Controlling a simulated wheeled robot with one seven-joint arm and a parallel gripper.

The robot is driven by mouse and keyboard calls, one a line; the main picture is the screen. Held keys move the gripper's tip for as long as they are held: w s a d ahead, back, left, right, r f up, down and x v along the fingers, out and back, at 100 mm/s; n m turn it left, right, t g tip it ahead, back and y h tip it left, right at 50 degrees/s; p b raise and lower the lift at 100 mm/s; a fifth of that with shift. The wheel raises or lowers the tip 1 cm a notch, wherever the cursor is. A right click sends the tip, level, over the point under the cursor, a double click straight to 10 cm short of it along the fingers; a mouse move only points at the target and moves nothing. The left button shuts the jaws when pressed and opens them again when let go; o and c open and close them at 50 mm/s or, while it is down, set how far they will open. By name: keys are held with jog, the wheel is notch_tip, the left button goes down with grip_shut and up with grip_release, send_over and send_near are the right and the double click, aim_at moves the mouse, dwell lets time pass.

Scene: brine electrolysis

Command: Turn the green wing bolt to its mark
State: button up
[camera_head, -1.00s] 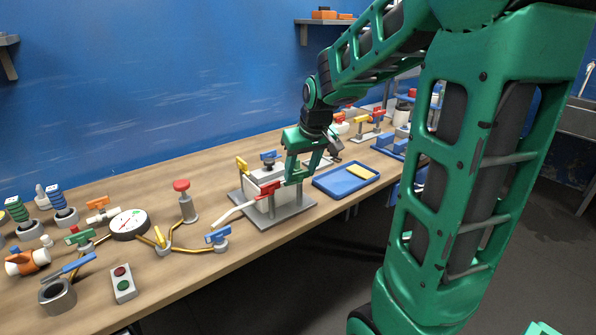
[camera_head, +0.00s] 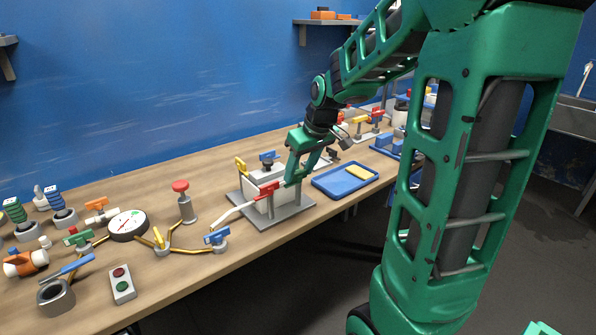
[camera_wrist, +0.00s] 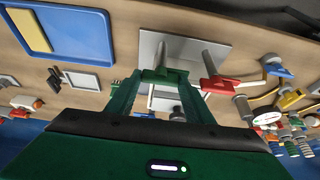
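The green wing bolt (camera_wrist: 165,76) shows in the wrist view at the end of a grey post on the square grey base plate (camera_wrist: 210,50). In the head view the bolt is hidden by my gripper (camera_head: 292,180), which is low over the right side of the white cell block (camera_head: 258,190). In the wrist view the two fingers of my gripper (camera_wrist: 163,82) stand apart, one on either side of the bolt's wing. The wing nearly fills the gap. I cannot tell whether the fingers press on it. No mark on the bolt can be made out.
A yellow wing bolt (camera_head: 241,165), a blue one (camera_head: 269,157) and a red one (camera_head: 264,190) stand close by on the cell. A blue tray (camera_head: 327,180) with a yellow slab lies to the right. A red-knobbed post (camera_head: 181,187) and a gauge (camera_head: 128,224) stand left.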

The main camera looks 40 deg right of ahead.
jog(key=o, duration=0.3)
jog(key=shift+o, duration=0.2)
jog(key=shift+r, duration=0.15)
jog(key=v, duration=1)
jog(key=shift+r, duration=0.25)
jog(key=s+a+f+m+g, duration=0.1)
jog(key=s+f, duration=0.3)
jog(key=s, duration=0.4)
jog(key=s+a+f+m+g, duration=0.1)
jog(key=s+f+m+g, duration=0.1)
jog(key=s, duration=0.6)
jog(key=s+a+f+m+g, duration=0.1)
jog(key=s+f+m, duration=0.3)
jog(key=s+f, duration=0.2)
jog(key=shift+s+a+f+g, duration=0.2)
jog(key=shift+s+a+g, duration=0.2)
jog(key=shift+s, duration=0.7)
